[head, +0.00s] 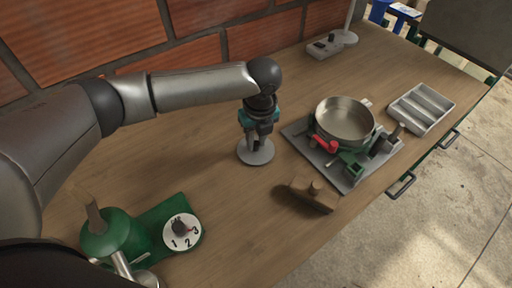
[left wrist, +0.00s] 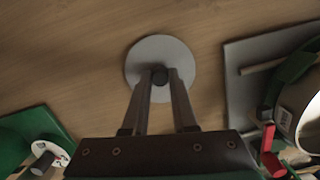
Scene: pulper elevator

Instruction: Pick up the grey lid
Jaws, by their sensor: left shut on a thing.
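The grey lid (head: 258,154) is a round disc with a dark knob, at the middle of the wooden table in the head view. It also shows in the left wrist view (left wrist: 182,58). My left gripper (head: 254,143) points down over it and is shut on the lid's dark knob; in the left wrist view its two fingertips (left wrist: 160,78) sit on both sides of the knob. The lid looks flat on or very close to the table; I cannot tell if there is a gap. My right gripper is in neither view.
A metal pan-like bowl (head: 345,120) stands on a grey plate (head: 352,178) with green and red parts, right of the lid. A brush-like wooden block (head: 315,195), a compartment tray (head: 422,108) and a green device with a numbered dial (head: 182,232) are around. A brick wall (head: 90,35) stands behind.

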